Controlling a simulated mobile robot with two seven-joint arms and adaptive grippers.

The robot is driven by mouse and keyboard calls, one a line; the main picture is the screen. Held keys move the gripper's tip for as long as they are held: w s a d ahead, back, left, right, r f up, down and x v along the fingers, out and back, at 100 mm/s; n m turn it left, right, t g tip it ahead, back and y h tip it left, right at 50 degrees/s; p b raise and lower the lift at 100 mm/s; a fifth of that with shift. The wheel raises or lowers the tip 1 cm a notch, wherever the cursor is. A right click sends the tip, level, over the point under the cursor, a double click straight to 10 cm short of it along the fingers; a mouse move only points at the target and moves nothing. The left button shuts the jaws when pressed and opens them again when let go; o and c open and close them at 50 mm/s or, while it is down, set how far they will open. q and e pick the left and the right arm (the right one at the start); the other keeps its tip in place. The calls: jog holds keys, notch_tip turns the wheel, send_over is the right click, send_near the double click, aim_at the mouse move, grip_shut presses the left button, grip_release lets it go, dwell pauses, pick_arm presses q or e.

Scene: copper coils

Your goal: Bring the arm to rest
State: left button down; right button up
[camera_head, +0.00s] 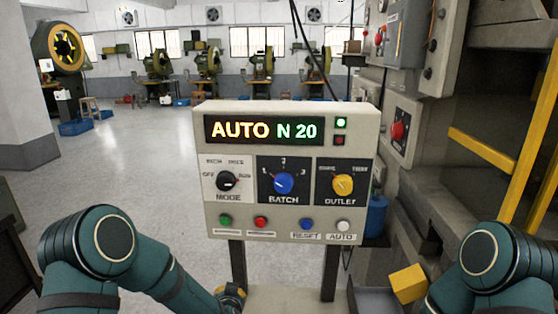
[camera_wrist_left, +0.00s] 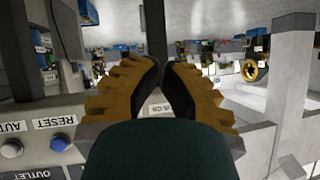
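The control panel (camera_head: 290,190) stands upright on two dark posts in the head view. Its display (camera_head: 262,130) reads AUTO N 20, and the green lamp (camera_head: 341,122) is lit. My left arm's gripper (camera_head: 230,292) is partly seen below the panel's lower left, mostly hidden by my arm. In the left wrist view my left gripper (camera_wrist_left: 163,66) has its fingertips almost together with nothing seen between them. The panel's RESET button (camera_wrist_left: 60,142) shows at the left of that view. My right arm enters at the lower right of the head view; its gripper is not seen.
A machine with a red switch (camera_head: 398,130) and yellow rails (camera_head: 482,150) stands at the right. A yellow block (camera_head: 408,283) is beside a grey tray (camera_head: 375,301) at the lower right. Open floor (camera_head: 150,160) lies at the left, with several green presses along the back wall.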

pick_arm(q)
jog(key=s+d+f+n+g+h, duration=0.1)
jog(key=s+d+f+g+h, duration=0.1)
jog(key=s, duration=0.6)
jog(key=s+d+f+g+h+b, duration=0.1)
jog(key=s+d+f+g+h, duration=0.1)
jog(key=s+f+g, duration=0.2)
jog(key=s+d+f+n+g+h, duration=0.1)
jog(key=s+d+f+g+h, duration=0.1)
jog(key=s+f, duration=0.6)
jog(key=s+g, duration=0.1)
jog(key=s, duration=0.4)
jog(key=shift+s+n+g+b, duration=0.3)
jog(key=shift+g, duration=0.1)
